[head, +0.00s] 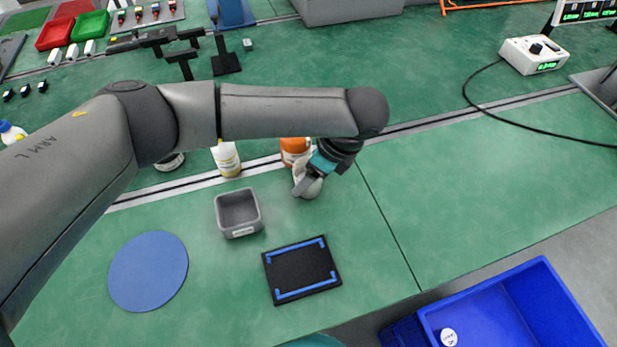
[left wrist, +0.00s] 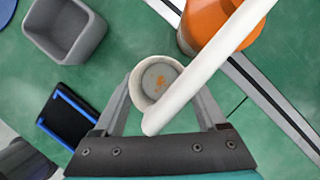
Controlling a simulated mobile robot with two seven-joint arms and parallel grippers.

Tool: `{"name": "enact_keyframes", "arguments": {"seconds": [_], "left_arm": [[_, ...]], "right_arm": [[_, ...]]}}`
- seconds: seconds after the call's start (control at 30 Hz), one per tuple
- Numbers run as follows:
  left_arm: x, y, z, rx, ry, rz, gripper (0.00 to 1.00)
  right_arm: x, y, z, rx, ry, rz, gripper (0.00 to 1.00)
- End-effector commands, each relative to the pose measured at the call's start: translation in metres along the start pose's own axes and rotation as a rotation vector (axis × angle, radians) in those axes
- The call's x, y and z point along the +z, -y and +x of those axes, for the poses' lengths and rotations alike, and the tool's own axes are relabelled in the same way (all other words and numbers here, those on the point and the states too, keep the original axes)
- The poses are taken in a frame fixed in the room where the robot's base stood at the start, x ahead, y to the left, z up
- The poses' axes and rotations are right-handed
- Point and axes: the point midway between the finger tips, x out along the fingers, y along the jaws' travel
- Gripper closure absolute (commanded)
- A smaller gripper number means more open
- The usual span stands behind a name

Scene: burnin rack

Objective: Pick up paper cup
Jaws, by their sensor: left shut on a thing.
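A white paper cup (left wrist: 158,82) is between the two fingers of my left gripper (left wrist: 163,92) in the left wrist view. I look down into it and see a grey inside with an orange mark. A white tube crosses over part of its rim. In the head view my left gripper (head: 306,184) is shut on the white cup (head: 311,190) beside an orange bottle (head: 293,148). The gripper hides part of the cup, and I cannot tell whether the cup touches the bench. My right gripper is not in view.
A grey square bin (head: 238,229), a black mat with blue corners (head: 302,271) and a blue disc (head: 148,271) lie nearer on the green bench. A white bottle (head: 227,160) stands left of the orange one. A blue crate (head: 560,290) is at lower right. The bench right of the gripper is clear.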

Motion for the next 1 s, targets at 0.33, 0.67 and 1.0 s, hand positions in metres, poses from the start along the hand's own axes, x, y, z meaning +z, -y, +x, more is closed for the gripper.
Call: {"name": "enact_keyframes", "arguments": {"seconds": [0.33,0.67,1.0], "left_arm": [[0.000,0.000,0.000,-0.001,0.000,0.000,0.81],[0.003,0.001,-0.007,-0.002,-0.001,0.000,0.81],[0.013,0.001,-0.032,-0.002,-0.001,0.000,0.81]], "right_arm": [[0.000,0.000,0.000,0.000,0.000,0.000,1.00],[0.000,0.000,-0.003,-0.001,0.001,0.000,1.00],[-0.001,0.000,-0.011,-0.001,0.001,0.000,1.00]]}}
